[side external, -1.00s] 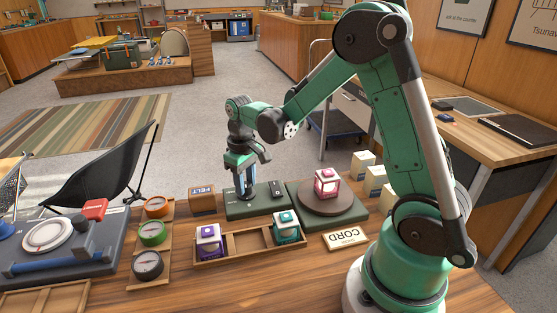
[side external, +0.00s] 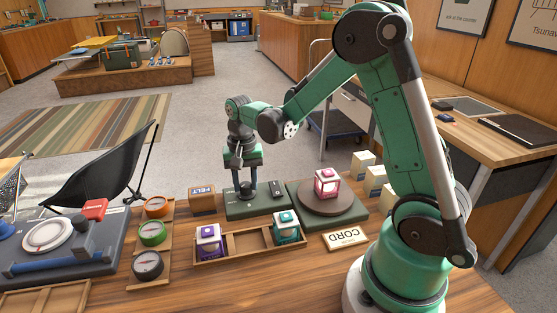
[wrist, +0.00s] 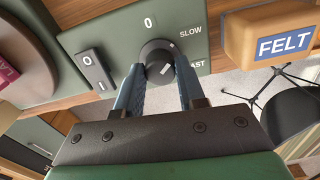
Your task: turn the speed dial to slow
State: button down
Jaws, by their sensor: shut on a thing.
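The speed dial (wrist: 158,55) is a round black knob on a green panel (wrist: 110,36) marked 0, SLOW and FAST. My gripper (wrist: 157,74) is shut on the dial, with one blue finger on each side. A white line on the knob's face and a small white mark near its edge on the SLOW side show in the wrist view; I cannot tell for sure which label the dial points to. In the side view my gripper (side external: 246,191) reaches straight down onto the green control box (side external: 245,208), and its fingers largely hide the dial.
A rocker switch (wrist: 93,68) sits beside the dial on the panel. A FELT block (side external: 202,197) stands left of the box. A round turntable (side external: 319,201) bearing a red-and-white cube (side external: 327,182) stands right. A wooden tray (side external: 250,246) with cubes lies in front.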

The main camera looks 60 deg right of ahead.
aim_at(245, 184)
jog(key=shift+m, duration=0.7)
jog(key=c, duration=0.5)
grip_release()
jog(key=shift+r, duration=0.1)
jog(key=shift+r, duration=2.7)
